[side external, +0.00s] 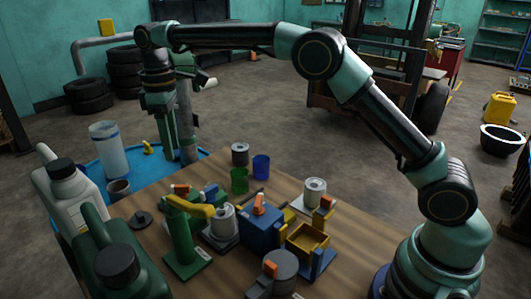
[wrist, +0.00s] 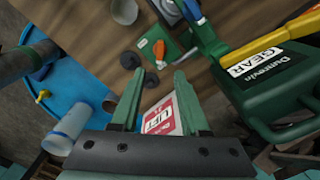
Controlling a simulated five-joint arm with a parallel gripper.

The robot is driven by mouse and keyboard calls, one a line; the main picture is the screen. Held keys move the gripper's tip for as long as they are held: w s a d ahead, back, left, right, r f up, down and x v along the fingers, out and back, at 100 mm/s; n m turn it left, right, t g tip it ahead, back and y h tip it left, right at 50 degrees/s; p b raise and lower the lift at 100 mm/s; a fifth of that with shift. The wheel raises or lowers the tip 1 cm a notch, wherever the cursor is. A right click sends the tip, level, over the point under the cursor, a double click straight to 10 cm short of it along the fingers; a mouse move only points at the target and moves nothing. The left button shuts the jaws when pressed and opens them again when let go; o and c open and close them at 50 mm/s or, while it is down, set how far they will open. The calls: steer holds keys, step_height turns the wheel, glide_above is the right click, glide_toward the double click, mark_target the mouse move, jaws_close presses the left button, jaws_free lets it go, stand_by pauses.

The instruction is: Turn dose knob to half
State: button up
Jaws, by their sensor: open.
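Several orange handles or pointers show on the bench. One orange pointer (side external: 258,205) stands on a blue box (side external: 262,232) mid-bench. Another orange piece (side external: 270,268) sits beside a grey round part near the front, and others are on the green stand and at the right. I cannot tell which is the dose knob. In the wrist view an orange lever (wrist: 158,50) on a green base lies beyond my fingertips. My gripper (side external: 170,152) hangs over the bench's far left side, apart from these parts. Its fingers (wrist: 155,76) are spread with nothing held between them.
A green can (side external: 115,250) and a grey-white can (side external: 68,190) stand at the left. A blue drum (side external: 122,157) with a clear cylinder (side external: 108,146) is behind them. Green and blue cups (side external: 261,166) stand at the bench's back. A red-white LIFT label (wrist: 160,118) shows below the fingers.

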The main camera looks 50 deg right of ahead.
mark_target(180, 185)
step_height(180, 185, down, 10)
steer(key=shift+f, duration=0.1)
stand_by(0.4)
jaws_close()
